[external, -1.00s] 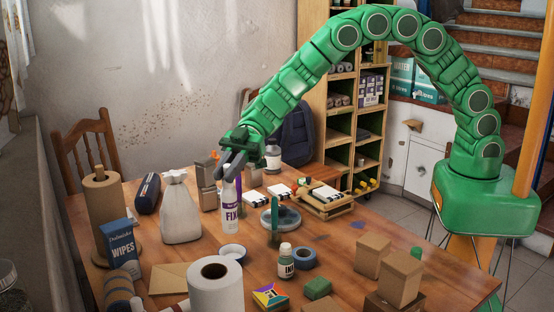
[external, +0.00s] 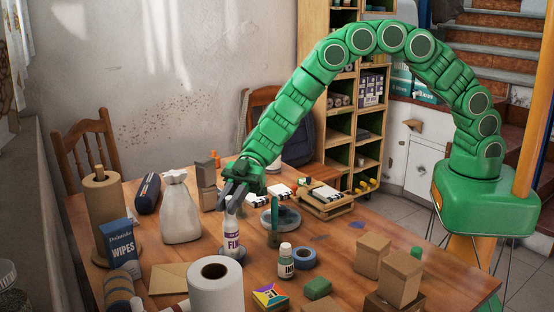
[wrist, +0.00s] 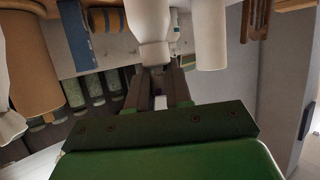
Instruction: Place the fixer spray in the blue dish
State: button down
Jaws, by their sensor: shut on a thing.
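The fixer spray (external: 232,238) is a white bottle with a purple band and "FIX" lettering. My gripper (external: 236,190) is shut on its top and holds it upright. A small blue-rimmed dish (external: 233,259) is at the bottle's base, mostly hidden by the bottle and the paper roll in front. I cannot tell whether the base touches the dish's floor. In the wrist view the white bottle (wrist: 150,22) sits between the fingers of my gripper (wrist: 158,75).
A white paper roll (external: 215,285) stands close in front. A grey-blue round holder (external: 281,218), an ink bottle (external: 286,262) and blue tape (external: 304,259) are to the right. A white sack (external: 180,212) is to the left. Open tabletop lies right of the tape.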

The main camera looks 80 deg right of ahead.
jog(key=c, duration=1)
grip_release()
jog(key=shift+f, duration=0.1)
jog(key=shift+c, duration=0.2)
jog(key=shift+d+r, duration=0.2)
jog(key=shift+r, duration=0.05)
jog(key=v, duration=1.1)
jog(key=shift+d, duration=0.3)
jog(key=shift+s, duration=0.1)
